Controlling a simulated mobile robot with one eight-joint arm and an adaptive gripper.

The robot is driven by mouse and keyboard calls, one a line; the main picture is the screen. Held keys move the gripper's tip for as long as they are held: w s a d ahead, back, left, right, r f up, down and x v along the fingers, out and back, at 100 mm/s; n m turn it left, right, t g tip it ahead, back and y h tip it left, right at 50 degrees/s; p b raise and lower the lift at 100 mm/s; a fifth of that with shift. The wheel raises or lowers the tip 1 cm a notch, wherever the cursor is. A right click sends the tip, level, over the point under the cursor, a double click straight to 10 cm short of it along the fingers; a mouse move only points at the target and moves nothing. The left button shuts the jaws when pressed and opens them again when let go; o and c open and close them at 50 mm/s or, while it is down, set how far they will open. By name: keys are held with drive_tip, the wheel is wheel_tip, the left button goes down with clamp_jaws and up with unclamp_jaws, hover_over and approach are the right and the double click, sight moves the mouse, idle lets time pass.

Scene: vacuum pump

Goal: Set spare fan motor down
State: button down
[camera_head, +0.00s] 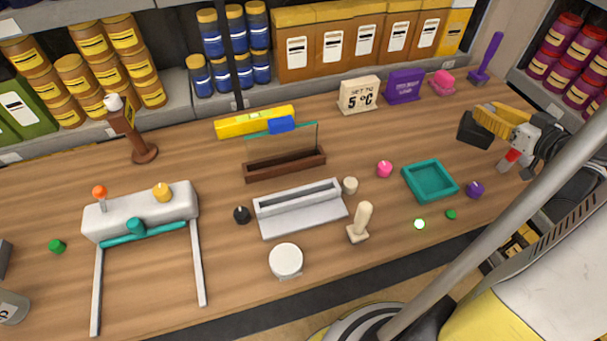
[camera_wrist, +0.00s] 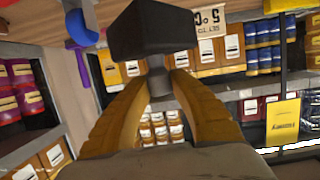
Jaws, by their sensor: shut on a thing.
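The spare fan motor looks like a black block (camera_head: 473,131) with a short, narrower stub. It is at the right end of the wooden counter in the head view. It fills the upper middle of the wrist view (camera_wrist: 152,32). My gripper (camera_head: 489,119) has yellow fingers and is shut on the stub, which shows between the fingertips in the wrist view (camera_wrist: 158,80). The block sticks out beyond the fingertips. I cannot tell whether it touches the counter or hangs just above it.
A teal tray (camera_head: 431,195), a purple knob (camera_head: 475,189) and a pink knob (camera_head: 384,169) lie nearer the front. A pink item (camera_head: 443,83), a purple box (camera_head: 404,87) and a purple-handled tool (camera_head: 487,60) stand behind. Bare wood (camera_head: 425,130) lies left of the motor.

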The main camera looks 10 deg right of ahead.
drive_tip(key=shift+w+r, duration=0.1)
drive_tip(key=shift+w+a, duration=0.2)
drive_tip(key=shift+a, duration=0.05)
drive_tip(key=w+f+b, duration=0.2)
drive_tip(key=w+f, duration=0.1)
drive_tip(key=w+a+f+b, duration=0.1)
drive_tip(key=w+f+b, duration=0.1)
drive_tip(key=w+f, duration=0.2)
drive_tip(key=w+a+f+b, duration=0.1)
drive_tip(key=w+f+b, duration=0.1)
drive_tip(key=w+f, duration=0.2)
drive_tip(key=shift+a+f, duration=0.1)
drive_tip(key=shift+a, duration=0.15)
drive_tip(key=shift+s, duration=0.1)
